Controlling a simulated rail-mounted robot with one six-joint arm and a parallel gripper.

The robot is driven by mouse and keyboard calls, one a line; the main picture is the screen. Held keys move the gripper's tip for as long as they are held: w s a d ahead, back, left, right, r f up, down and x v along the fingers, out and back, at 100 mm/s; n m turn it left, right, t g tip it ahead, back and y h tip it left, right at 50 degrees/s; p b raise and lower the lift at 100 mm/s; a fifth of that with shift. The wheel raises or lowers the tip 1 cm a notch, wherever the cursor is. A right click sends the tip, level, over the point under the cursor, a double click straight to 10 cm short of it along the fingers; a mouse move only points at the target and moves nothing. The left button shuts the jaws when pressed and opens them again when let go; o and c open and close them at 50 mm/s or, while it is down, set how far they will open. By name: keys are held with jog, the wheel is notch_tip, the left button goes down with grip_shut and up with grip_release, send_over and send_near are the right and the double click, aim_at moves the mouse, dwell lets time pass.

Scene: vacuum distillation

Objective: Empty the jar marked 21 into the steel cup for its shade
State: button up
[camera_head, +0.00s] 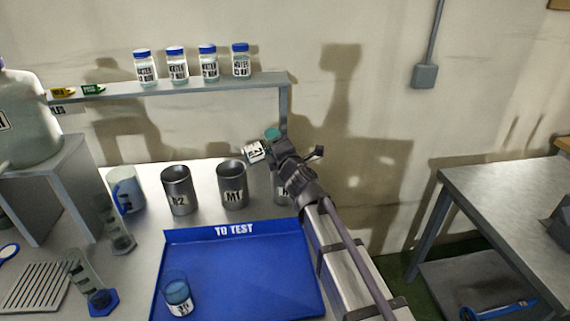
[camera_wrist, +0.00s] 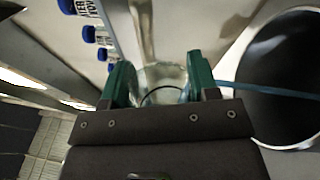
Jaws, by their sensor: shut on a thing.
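My gripper (camera_head: 268,143) is shut on a small clear jar with a white label (camera_head: 254,151) that appears to read 21. The jar is tilted over on its side, above the row of steel cups. In the wrist view, the clear jar (camera_wrist: 160,75) sits between the green fingertips of my gripper (camera_wrist: 158,84). A dark round cup opening (camera_wrist: 290,75) lies to its right, crossed by a thin blue streak. Steel cups marked N2 (camera_head: 179,192) and M1 (camera_head: 232,186) stand upright. A third steel cup (camera_head: 281,190) is mostly hidden behind my gripper, its mark unreadable.
A blue TO TEST tray (camera_head: 235,231) lies in front of the cups, holding a jar of blue liquid (camera_head: 178,295). Several blue-capped bottles (camera_head: 208,62) stand on the shelf (camera_head: 190,86) behind. A blue-handled mug (camera_head: 126,189) and cylinders stand left.

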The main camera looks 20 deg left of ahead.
jog(key=shift+w+d+m, duration=0.25)
jog(key=shift+m, duration=0.05)
dwell(0.5)
jog(key=shift+w+d+r+m+t, duration=0.1)
jog(key=shift+m+t, duration=0.05)
jog(key=shift+m, duration=0.5)
jog(key=shift+w+d+m+t, duration=0.1)
jog(key=shift+m+t, duration=0.05)
jog(key=shift+m, duration=0.5)
dwell(1.0)
